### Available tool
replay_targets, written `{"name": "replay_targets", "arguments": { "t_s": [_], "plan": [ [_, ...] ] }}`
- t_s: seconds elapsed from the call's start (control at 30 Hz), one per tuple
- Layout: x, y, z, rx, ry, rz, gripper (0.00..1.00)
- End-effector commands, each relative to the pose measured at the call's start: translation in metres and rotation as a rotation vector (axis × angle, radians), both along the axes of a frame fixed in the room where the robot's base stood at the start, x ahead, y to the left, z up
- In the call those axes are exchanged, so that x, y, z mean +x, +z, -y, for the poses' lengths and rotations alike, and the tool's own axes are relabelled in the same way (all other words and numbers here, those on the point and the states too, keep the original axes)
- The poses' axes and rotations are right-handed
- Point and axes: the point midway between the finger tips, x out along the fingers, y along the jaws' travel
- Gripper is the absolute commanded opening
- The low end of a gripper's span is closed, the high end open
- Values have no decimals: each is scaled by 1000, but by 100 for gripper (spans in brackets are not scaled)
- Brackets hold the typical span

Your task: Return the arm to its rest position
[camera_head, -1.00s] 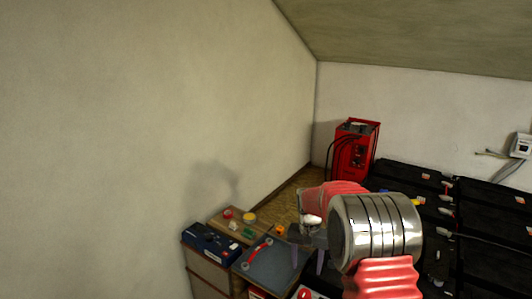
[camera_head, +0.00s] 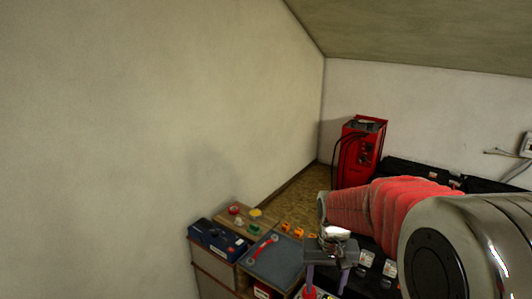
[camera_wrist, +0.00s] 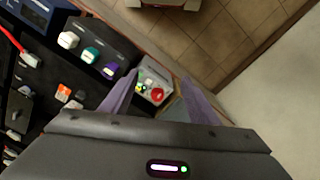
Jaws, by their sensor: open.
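My gripper (camera_head: 327,282) hangs at the end of my red-sleeved arm in the head view, its two fingers pointing down. It is in front of the black battery units and right of the low bench. In the wrist view the two purple-grey fingers of my gripper (camera_wrist: 159,80) are spread apart, with nothing held between them. A grey box with a red button (camera_wrist: 155,90) shows beyond the gap between the fingers; I cannot tell its distance. My arm covers much of the battery units in the head view.
The low bench carries a blue box (camera_head: 217,238), a grey mat (camera_head: 276,262) with a red-handled tool, and small coloured parts. A red charger cabinet (camera_head: 359,152) stands in the far corner. The wrist view shows black units with coloured caps and tiled floor (camera_wrist: 205,40).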

Motion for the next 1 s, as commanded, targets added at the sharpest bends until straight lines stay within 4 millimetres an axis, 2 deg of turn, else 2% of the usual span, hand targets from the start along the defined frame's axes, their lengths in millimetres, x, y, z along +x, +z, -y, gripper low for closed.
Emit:
{"name": "replay_targets", "arguments": {
  "t_s": [0.1, 0.4, 1.0],
  "plan": [
    [-21, 17, 0, 1, 19, 27, 55],
    [-69, 49, 1, 1, 61, 96, 55],
    [-156, 90, 2, -5, 100, 262, 55]
  ]
}}
